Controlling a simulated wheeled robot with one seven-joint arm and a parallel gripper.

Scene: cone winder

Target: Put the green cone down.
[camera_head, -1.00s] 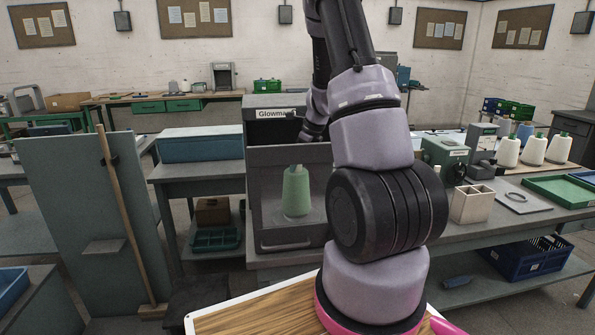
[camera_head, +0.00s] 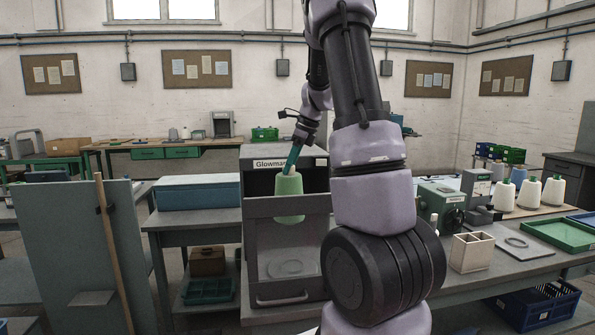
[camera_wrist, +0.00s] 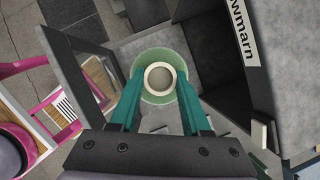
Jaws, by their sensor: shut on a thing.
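A blue box (camera_head: 197,192) lies on the bench to the left. To the right stand a green machine (camera_head: 440,199), a pale divided holder (camera_head: 471,252), a ring on a board (camera_head: 516,242) and several white cones (camera_head: 553,190). A wooden pole (camera_head: 117,250) leans on a panel at left.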

